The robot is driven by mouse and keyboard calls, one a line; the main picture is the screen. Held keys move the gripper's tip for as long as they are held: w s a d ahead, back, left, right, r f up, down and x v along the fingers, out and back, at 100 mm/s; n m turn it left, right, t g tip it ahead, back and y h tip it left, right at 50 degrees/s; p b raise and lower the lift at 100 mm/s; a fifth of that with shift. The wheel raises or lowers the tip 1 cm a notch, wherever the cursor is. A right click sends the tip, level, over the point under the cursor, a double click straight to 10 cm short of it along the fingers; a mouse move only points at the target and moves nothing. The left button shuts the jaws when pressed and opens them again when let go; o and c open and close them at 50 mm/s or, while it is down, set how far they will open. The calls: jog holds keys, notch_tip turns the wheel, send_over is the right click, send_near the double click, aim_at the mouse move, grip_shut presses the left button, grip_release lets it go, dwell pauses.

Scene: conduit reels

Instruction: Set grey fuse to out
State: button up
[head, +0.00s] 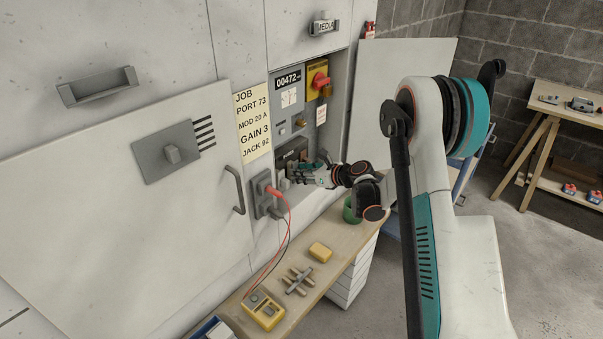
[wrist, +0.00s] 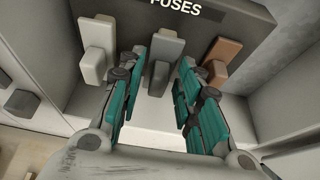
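In the wrist view the fuse block, lettered FUSES (wrist: 225,14), carries three fuses in a row. The grey fuse (wrist: 166,50) is in the middle, a white fuse (wrist: 95,52) is at left and a brown fuse (wrist: 222,60) at right. My gripper (wrist: 160,66) is open, with one teal finger to each side of the grey fuse and visible gaps between. I cannot tell how deep the fuse lies between the fingers. In the head view my gripper (head: 300,173) is at the recess's lower part and hides most of the fuses.
Above are a red rotary switch on yellow (head: 318,80) and a padlock (head: 326,91). A socket with red and black leads (head: 266,193) is at left. The bench below holds a yellow meter (head: 263,310), a yellow block (head: 320,252) and a green cup (head: 351,210).

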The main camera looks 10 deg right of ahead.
jog(key=shift+s+d, duration=0.1)
jog(key=v, duration=1.1)
jog(key=shift+s+d, duration=0.25)
jog(key=shift+s, duration=0.05)
jog(key=shift+r, duration=0.15)
